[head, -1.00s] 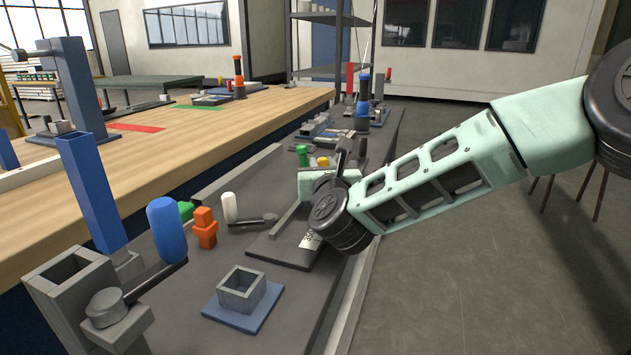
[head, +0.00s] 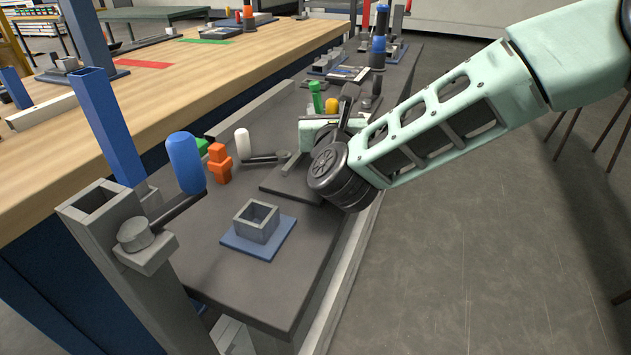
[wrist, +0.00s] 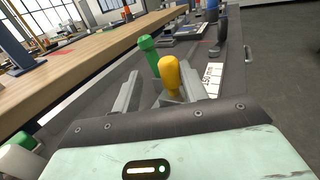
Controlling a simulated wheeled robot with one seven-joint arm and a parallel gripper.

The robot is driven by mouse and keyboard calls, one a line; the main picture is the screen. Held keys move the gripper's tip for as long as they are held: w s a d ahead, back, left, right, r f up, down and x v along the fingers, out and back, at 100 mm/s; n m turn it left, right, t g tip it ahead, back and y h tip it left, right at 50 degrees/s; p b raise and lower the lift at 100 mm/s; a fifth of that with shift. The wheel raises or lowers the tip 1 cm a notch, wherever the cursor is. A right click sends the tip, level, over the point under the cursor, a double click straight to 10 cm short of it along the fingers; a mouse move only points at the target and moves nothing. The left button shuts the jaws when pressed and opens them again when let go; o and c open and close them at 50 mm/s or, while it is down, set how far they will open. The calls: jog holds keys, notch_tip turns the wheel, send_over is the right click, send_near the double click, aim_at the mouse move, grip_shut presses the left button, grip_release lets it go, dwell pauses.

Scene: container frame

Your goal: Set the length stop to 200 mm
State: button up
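In the wrist view a yellow knob (wrist: 170,75) stands on a small grey block, between my gripper's two grey fingers (wrist: 157,92). The fingers are apart, with visible room on the knob's left; I cannot tell whether the right finger touches it. A white label (wrist: 212,78) with dark figures lies to the right; it seems to read about 195 mm, but is small. A green upright handle (wrist: 148,55) stands just beyond the knob. In the head view the yellow knob (head: 331,105) and green handle (head: 316,97) show behind my gripper (head: 322,128), whose fingertips are mostly hidden by my wrist.
A blue-handled lever (head: 185,163) stands front left on the dark bench (head: 200,262). An orange piece (head: 219,164), a white-knobbed lever (head: 243,144) and a square grey socket (head: 257,222) are nearby. A wooden table (head: 150,110) borders the left; open floor lies right.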

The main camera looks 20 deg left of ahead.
jog(key=s+p, duration=0.1)
jog(key=s, duration=0.2)
jog(key=s+p, duration=0.1)
jog(key=s, duration=0.2)
jog(key=s+a+p, duration=0.1)
jog(key=s, duration=0.3)
jog(key=shift+s+r+p, duration=0.1)
jog(key=shift+r+p, duration=0.15)
jog(key=shift+p, duration=0.15)
jog(key=b+v, duration=0.1)
jog(key=v, duration=0.7)
jog(key=b+v, duration=0.1)
jog(key=v, duration=0.7)
jog(key=shift+s+d+f, duration=0.25)
jog(key=shift+d, duration=0.05)
